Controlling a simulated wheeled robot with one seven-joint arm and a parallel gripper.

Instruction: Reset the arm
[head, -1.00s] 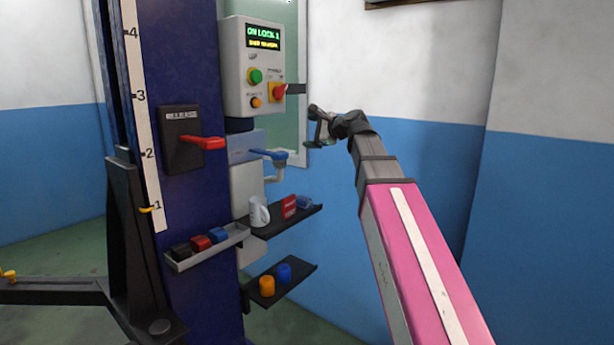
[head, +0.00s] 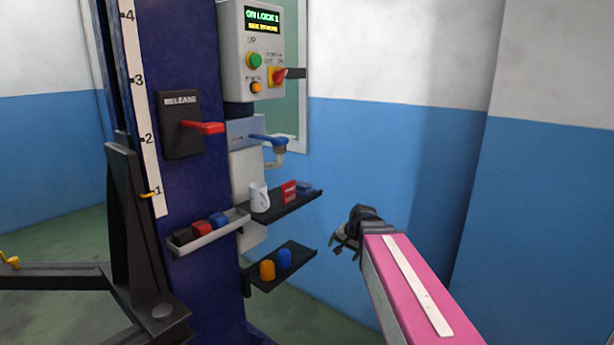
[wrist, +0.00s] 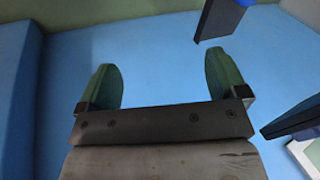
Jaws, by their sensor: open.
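My gripper (head: 344,241) is at the end of my pink arm, right of the lift column and apart from the shelves. In the wrist view my gripper (wrist: 164,88) has its two green fingers spread wide with nothing between them. Behind them is blue wall. In the head view the fingers are small and partly hidden by the wrist.
The control box (head: 252,50), red release lever (head: 203,127) and blue-handled valve (head: 268,139) are on the blue column (head: 205,290). The upper shelf (head: 290,204) holds a white mug; the lower shelf (head: 292,268) holds orange and blue pieces. Blue wall (head: 385,150) lies behind.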

